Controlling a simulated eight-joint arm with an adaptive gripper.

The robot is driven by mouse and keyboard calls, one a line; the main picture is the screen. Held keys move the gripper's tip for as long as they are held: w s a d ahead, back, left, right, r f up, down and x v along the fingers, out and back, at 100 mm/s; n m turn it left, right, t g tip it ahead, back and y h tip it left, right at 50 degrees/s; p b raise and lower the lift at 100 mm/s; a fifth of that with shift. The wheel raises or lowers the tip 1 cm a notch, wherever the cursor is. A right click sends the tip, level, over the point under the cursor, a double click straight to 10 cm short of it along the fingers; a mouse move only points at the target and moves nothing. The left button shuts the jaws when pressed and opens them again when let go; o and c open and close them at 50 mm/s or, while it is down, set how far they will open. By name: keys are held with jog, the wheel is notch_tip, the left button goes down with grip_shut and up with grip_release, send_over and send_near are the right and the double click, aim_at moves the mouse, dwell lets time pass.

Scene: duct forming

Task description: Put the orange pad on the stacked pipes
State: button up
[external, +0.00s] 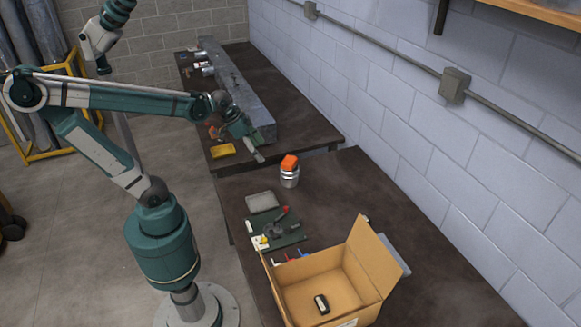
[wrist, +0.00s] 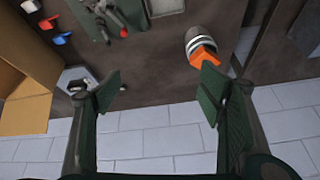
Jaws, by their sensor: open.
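The orange pad (external: 289,162) sits on top of the stacked pipes (external: 290,179), a short silver cylinder standing near the far end of the front table. The pad looks somewhat tilted; exact seating is hard to tell. In the wrist view the orange pad (wrist: 204,56) shows at the end of the pipes (wrist: 199,39), partly close behind the right finger. My gripper (external: 257,154) is left of the pad, apart from it. In the wrist view my gripper (wrist: 162,92) is open, with nothing between its fingers.
An open cardboard box (external: 322,283) holding a small dark item stands at the front. A grey tray (external: 262,202) and a green board with tools (external: 278,230) lie behind it. A long grey duct (external: 235,85) and yellow tray (external: 222,150) are on the back table. A wall borders the right.

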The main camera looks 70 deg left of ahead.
jog(key=s+d+n+t, duration=0.1)
jog(key=s+d+n, duration=0.1)
jog(key=s, duration=0.5)
jog(key=shift+s+d+f+n+t, duration=0.2)
jog(key=shift+s+d+n+t, duration=0.1)
jog(key=shift+d, duration=0.6)
notch_tip(320, 180, down, 4)
jog(key=b, duration=0.4)
jog(key=shift+f, duration=0.2)
dwell(0.6)
